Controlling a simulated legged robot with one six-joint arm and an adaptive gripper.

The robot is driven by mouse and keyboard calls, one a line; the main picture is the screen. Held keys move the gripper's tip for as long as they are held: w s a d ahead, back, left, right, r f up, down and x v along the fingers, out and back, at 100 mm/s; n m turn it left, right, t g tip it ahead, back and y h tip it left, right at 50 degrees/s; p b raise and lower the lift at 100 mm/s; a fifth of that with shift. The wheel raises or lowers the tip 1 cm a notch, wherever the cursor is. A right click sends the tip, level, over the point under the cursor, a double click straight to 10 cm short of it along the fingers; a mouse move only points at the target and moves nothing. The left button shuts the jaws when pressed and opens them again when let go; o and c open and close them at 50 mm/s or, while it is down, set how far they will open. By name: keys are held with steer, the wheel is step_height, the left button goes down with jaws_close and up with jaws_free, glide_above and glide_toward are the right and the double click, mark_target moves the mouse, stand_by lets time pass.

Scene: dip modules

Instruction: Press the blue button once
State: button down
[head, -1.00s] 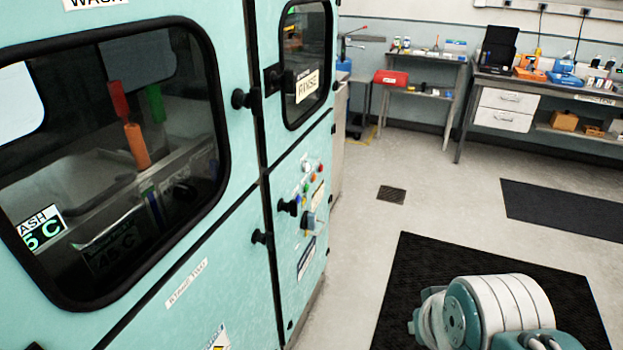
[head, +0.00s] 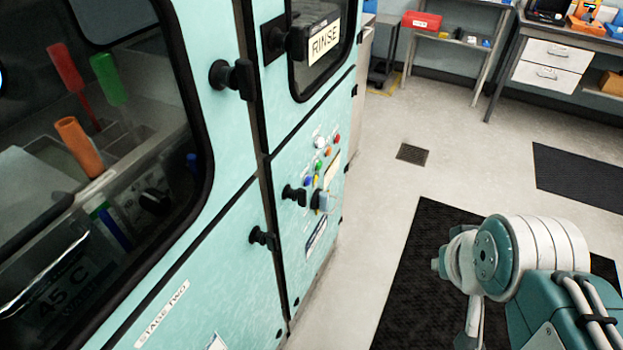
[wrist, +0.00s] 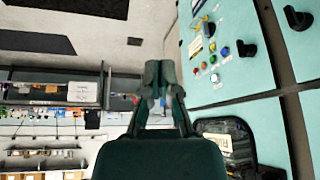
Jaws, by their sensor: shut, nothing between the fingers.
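The blue button (head: 308,180) is a small round button low on the teal cabinet's control panel, close to a black knob and a yellow button. It also shows in the wrist view (wrist: 225,52), right of and above my gripper's fingers. My gripper (wrist: 158,80) is shut and empty in the wrist view. It is apart from the panel, with the floor and far benches behind it. In the head view only my upper arm shows at the lower right; the gripper is out of that view.
Green (head: 319,165), orange, red (head: 337,138) and white buttons sit above the blue one. A black knob (head: 294,194) and a grey-blue switch (head: 323,201) protrude nearby. Door handles (head: 231,78) stick out to the left. The floor right of the cabinet is open around a black mat (head: 425,245).

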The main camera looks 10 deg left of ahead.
mark_target(308, 181)
steer(key=w+a+f+n+t, duration=0.1)
steer(key=w+f+n+t, duration=0.1)
steer(key=w, duration=0.7)
steer(key=w+a+f+n+t+y, duration=0.1)
steer(key=w+f+n+t, duration=0.15)
steer(key=w, duration=0.65)
steer(key=w+a+f+n+t, duration=0.2)
steer(key=w+f+n, duration=0.1)
steer(key=w, duration=0.6)
steer(key=w+a+f+n+t+y, duration=0.2)
steer(key=a+f+n+y, duration=0.1)
steer(key=f, duration=0.4)
steer(key=w+a+f+n+t+y, duration=0.2)
steer(key=a+f+n+t+y, duration=0.1)
steer(key=f, duration=0.5)
steer(key=shift+w+a+n+y, duration=0.35)
steer(key=shift+a+n, duration=0.3)
steer(key=shift+a, duration=0.15)
steer(key=w+a, duration=0.3)
steer(key=a, duration=0.5)
steer(key=shift+a, duration=0.15)
